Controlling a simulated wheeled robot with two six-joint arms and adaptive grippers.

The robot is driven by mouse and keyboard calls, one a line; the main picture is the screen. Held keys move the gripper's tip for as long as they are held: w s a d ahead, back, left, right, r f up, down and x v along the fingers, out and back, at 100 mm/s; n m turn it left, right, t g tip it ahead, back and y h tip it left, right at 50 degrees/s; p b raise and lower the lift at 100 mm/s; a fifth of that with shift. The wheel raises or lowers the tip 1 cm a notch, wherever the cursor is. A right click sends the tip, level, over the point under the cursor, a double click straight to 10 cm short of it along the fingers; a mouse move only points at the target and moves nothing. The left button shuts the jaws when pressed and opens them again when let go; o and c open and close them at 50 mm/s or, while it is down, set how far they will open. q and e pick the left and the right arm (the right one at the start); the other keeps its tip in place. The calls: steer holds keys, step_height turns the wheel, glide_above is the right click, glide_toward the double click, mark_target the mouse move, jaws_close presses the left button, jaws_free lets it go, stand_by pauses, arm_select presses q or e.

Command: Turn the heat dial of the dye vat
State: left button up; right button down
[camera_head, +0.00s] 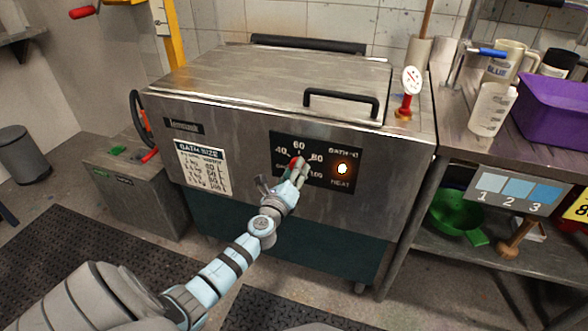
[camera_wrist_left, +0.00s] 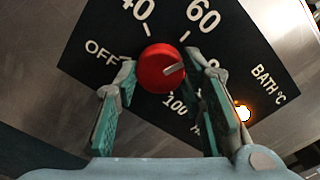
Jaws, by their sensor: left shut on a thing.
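The dye vat (camera_head: 240,140) is a large stainless steel box with its lid down. Its black dial panel (camera_head: 330,150) carries the red heat dial (camera_head: 294,162), which also shows in the left wrist view (camera_wrist_left: 161,69). The dial's white pointer line points right and slightly up, roughly toward the partly hidden 80. My left gripper (camera_head: 298,168) is at the panel, its teal-padded fingers (camera_wrist_left: 163,90) on either side of the dial, shut on it. The fingers cover some of the scale. My right gripper is not in view.
An orange lamp (camera_head: 342,168) glows beside the dial. The lid has a black handle (camera_head: 341,100). A steel bench at right holds a white jug (camera_head: 492,108) and purple bin (camera_head: 550,105).

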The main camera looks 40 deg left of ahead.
arm_select(q)
steer(key=shift+m+p, duration=0.8)
steer(key=shift+m, duration=3.1)
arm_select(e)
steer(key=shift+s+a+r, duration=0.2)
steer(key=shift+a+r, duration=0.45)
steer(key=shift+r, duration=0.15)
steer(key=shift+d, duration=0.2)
arm_select(q)
steer(key=o, duration=1.2)
steer(key=shift+c, duration=0.2)
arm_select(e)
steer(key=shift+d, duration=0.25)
